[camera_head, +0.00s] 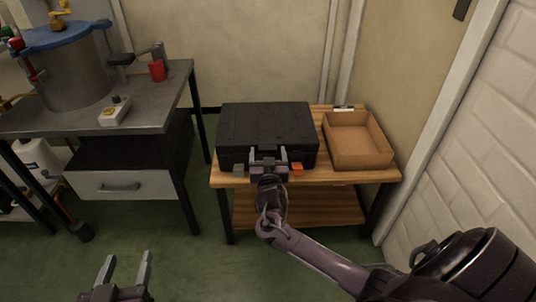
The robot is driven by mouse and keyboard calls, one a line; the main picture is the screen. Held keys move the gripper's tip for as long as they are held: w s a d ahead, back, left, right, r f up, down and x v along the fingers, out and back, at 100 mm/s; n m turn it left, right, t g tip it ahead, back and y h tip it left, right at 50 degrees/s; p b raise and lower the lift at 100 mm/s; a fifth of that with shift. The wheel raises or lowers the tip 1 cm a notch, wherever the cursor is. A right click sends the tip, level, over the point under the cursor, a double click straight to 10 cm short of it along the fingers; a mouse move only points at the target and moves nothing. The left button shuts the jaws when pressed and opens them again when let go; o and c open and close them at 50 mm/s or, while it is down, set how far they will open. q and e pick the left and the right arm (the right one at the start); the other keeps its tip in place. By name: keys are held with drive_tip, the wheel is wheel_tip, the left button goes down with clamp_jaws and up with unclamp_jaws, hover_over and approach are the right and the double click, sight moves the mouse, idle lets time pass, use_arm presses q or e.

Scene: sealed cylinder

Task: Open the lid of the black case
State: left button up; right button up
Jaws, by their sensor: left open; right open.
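The black case (265,124) lies on a small wooden table (225,179) in the middle of the head view, with its lid shut. An orange latch (297,169) shows at the right of its front edge, and a grey latch (238,170) shows at the left. My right gripper (268,153) is at the front middle of the case, its two fingers apart and pointing at the front face. I cannot tell whether they touch the case. My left gripper (125,264) is open and empty, low at the bottom left, well away from the case.
An open cardboard box (357,141) stands right of the case on the same table. A metal workbench (150,112) at the left carries a large steel cylinder (72,75), a red cup (158,70) and a white switch box (115,111). Green floor lies clear between the bench and table.

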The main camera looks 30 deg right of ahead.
drive_tip(key=c, duration=1.4)
